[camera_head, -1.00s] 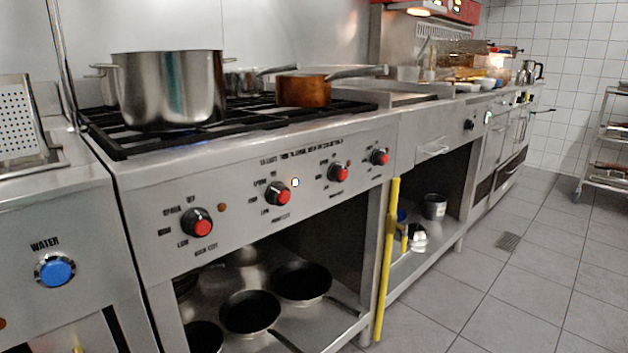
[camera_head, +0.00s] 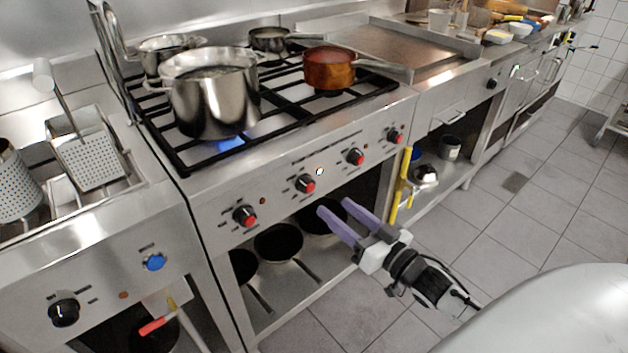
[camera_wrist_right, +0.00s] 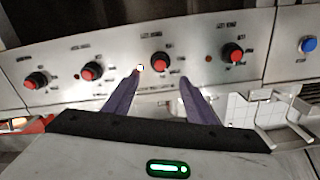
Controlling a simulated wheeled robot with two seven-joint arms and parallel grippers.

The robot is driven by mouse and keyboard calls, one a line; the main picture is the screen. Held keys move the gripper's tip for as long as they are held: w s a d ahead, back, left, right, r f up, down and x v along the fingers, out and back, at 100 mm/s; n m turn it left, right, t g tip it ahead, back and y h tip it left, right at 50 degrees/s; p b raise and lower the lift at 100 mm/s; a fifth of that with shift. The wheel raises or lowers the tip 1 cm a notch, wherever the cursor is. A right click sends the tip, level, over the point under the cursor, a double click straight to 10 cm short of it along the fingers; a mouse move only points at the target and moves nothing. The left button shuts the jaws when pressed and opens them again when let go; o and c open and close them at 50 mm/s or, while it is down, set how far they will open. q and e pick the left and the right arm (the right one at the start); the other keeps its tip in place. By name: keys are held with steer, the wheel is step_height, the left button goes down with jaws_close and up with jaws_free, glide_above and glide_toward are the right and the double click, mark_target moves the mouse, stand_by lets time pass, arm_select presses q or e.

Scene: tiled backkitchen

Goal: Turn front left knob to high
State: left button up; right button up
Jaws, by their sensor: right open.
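A row of red-faced knobs runs along the stove front. The second knob from the left (camera_head: 306,183), likely the front left one, has a lit white light beside it; its label is too small to read. My right gripper (camera_head: 334,206), with purple fingers, is open and empty in front of the panel, below and right of this knob in the head view. In the wrist view, this knob (camera_wrist_right: 160,62) appears just beyond and between the fingertips (camera_wrist_right: 159,78), apparently untouched. The leftmost stove knob (camera_head: 245,216) is beside it. My left gripper is out of view.
A large steel pot (camera_head: 214,100) stands on the stove with blue flame (camera_head: 230,143) below it. A copper pan (camera_head: 329,68) is on the right burner. A blue water knob (camera_head: 154,262) is at left. A yellow bar (camera_head: 401,186) stands near the stove's right edge.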

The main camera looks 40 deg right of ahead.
mark_target(311, 189)
steer(key=w, duration=0.9)
steer(key=shift+w+a+b, duration=0.2)
steer(key=shift+a+b, duration=0.1)
steer(key=shift+a, duration=0.1)
steer(key=c, duration=1)
